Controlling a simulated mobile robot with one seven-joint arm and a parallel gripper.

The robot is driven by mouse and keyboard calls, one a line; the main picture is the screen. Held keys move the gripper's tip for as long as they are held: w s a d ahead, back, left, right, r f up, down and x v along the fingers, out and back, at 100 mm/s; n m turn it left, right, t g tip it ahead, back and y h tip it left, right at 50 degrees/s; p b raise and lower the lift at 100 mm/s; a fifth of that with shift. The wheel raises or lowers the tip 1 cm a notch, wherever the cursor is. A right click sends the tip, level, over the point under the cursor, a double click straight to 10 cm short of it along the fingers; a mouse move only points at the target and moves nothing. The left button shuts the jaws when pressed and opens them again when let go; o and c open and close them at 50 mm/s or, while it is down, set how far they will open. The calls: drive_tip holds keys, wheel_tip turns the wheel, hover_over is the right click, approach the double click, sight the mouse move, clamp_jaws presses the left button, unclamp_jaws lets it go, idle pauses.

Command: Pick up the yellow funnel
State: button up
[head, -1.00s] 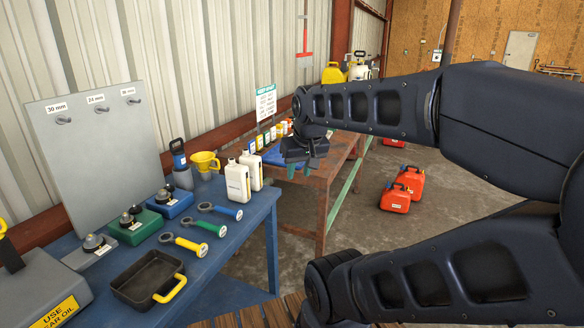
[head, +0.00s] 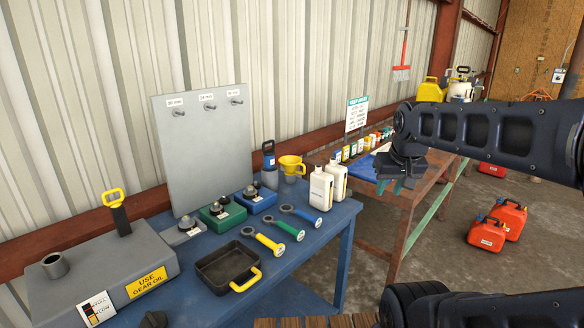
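The yellow funnel (head: 292,162) sits near the back right corner of the blue table (head: 330,232), resting in the top of a grey container (head: 291,176). A blue-topped bottle or flashlight-like item (head: 268,158) stands just left of it, and two white bottles (head: 322,187) stand in front and to its right. My gripper (head: 395,186) hangs from the arm at the right, pointing down near the wooden table, well to the right of the funnel. Its greenish fingertips look apart, with nothing seen between them.
A black pan (head: 222,268), wrenches with coloured handles (head: 278,246) and a grey gear oil box (head: 95,275) occupy the blue table. A grey board (head: 205,145) stands behind. The wooden table (head: 425,185) carries small bottles. Red cans (head: 490,232) stand on the floor.

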sight(294, 170)
drive_tip(key=shift+o, duration=0.3)
drive_tip(key=shift+w, duration=0.1)
